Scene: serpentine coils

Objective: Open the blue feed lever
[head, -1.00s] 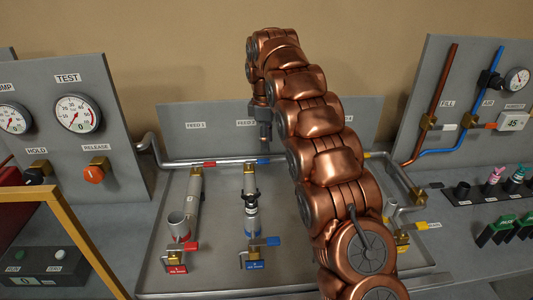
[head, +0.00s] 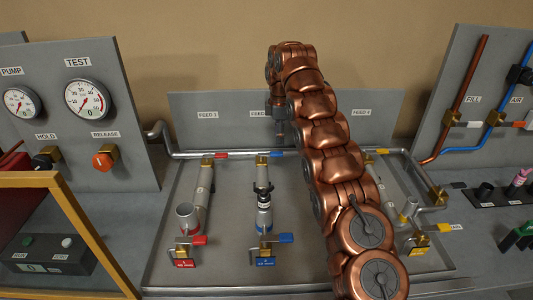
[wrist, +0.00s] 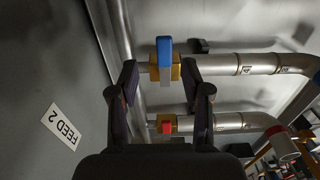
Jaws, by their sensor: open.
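The blue feed lever (head: 276,154) sits on a brass valve (head: 262,160) at the top of the second branch pipe, just under the rear header pipe. In the wrist view the blue lever (wrist: 165,50) lies crosswise to its branch pipe, over the brass body (wrist: 176,72). My gripper (wrist: 158,75) is open, its two fingers spread with the brass valve and blue lever between them in the picture. Whether a finger touches them I cannot tell. In the head view my gripper (head: 280,135) points down just above the valve.
A red lever (head: 221,155) is on the neighbouring valve to the left, and also shows in the wrist view (wrist: 167,128). A second blue lever (head: 286,238) is lower on the same branch. My arm hides the third branch. A grey back panel (head: 225,104) stands close behind.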

